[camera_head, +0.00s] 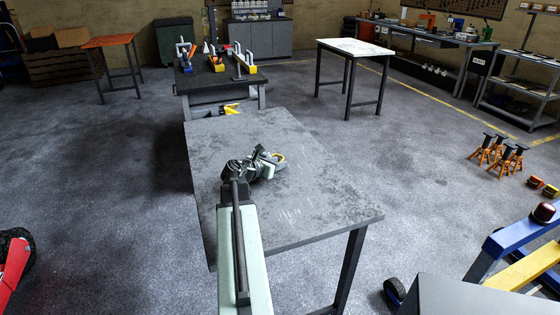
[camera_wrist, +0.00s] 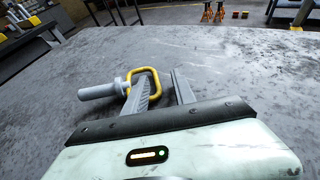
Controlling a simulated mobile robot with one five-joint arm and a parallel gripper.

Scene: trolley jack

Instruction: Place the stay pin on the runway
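The stay pin (camera_wrist: 100,91), a grey cylinder with a yellow ring handle, lies on the grey table at the left of the wrist view. Its yellow ring (camera_head: 279,157) also shows beside my gripper in the head view. My gripper (camera_wrist: 164,80) is low over the tabletop with its two fingers apart. The left finger overlaps the ring in the wrist view; I cannot tell whether it passes through the ring or touches it. I cannot tell for certain which thing is the runway.
The grey table (camera_head: 325,210) is otherwise bare. Behind it stands a dark bench (camera_head: 207,79) with blue, orange and yellow tools. A white-topped table (camera_head: 355,47) is at the back. Orange jack stands (camera_head: 500,157) and a blue-and-yellow frame (camera_head: 515,238) are at the right.

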